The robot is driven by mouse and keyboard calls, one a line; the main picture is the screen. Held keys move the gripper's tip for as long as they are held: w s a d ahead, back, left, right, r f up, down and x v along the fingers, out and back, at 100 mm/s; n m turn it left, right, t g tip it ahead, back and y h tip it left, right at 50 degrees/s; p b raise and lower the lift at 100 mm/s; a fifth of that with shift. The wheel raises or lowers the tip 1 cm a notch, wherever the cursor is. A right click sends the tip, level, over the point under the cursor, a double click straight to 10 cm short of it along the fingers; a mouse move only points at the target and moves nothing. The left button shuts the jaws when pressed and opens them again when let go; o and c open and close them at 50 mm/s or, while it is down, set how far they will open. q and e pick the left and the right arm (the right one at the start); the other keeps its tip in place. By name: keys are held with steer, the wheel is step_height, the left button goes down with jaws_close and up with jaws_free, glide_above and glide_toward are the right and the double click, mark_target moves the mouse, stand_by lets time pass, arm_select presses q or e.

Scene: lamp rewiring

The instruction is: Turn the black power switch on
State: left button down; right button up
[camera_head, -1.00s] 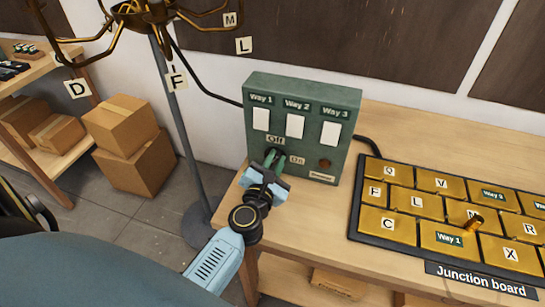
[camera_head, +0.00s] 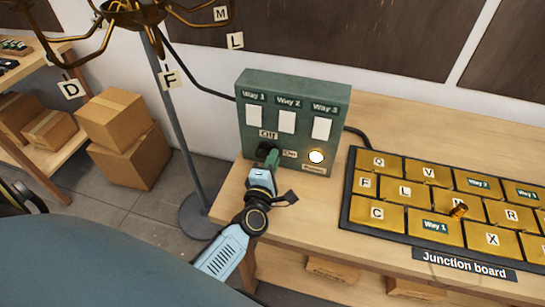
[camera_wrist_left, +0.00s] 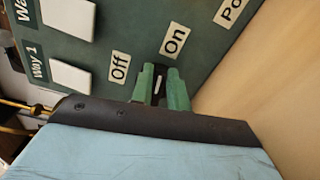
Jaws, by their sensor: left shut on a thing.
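The green control box (camera_head: 285,165) stands on the wooden bench, with labels "Off" (camera_head: 268,134) and "On" (camera_head: 290,154) around its switch. My left gripper (camera_head: 269,157) is at the lower left of the box's front, rolled to one side. In the left wrist view its green fingers (camera_wrist_left: 165,90) are shut on the black power switch (camera_wrist_left: 158,85), mostly hidden between them. The fingers now lie close below the "On" label there. The round power light (camera_head: 316,157) on the box glows white. My right gripper is not in view.
The junction board (camera_head: 350,225) with brass tiles lies on the bench right of the box. A lamp stand (camera_head: 180,130) with brass arms rises at left. Cardboard boxes (camera_head: 130,160) stand on the floor behind.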

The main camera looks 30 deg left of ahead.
arm_select(q)
steer(key=shift+f+m, duration=0.2)
steer(key=shift+m, duration=0.6)
steer(key=c, duration=1.4)
jaws_free()
steer(key=shift+o, duration=0.2)
steer(key=v, duration=1.3)
steer(key=shift+s, duration=0.25)
steer(key=shift+f, duration=0.1)
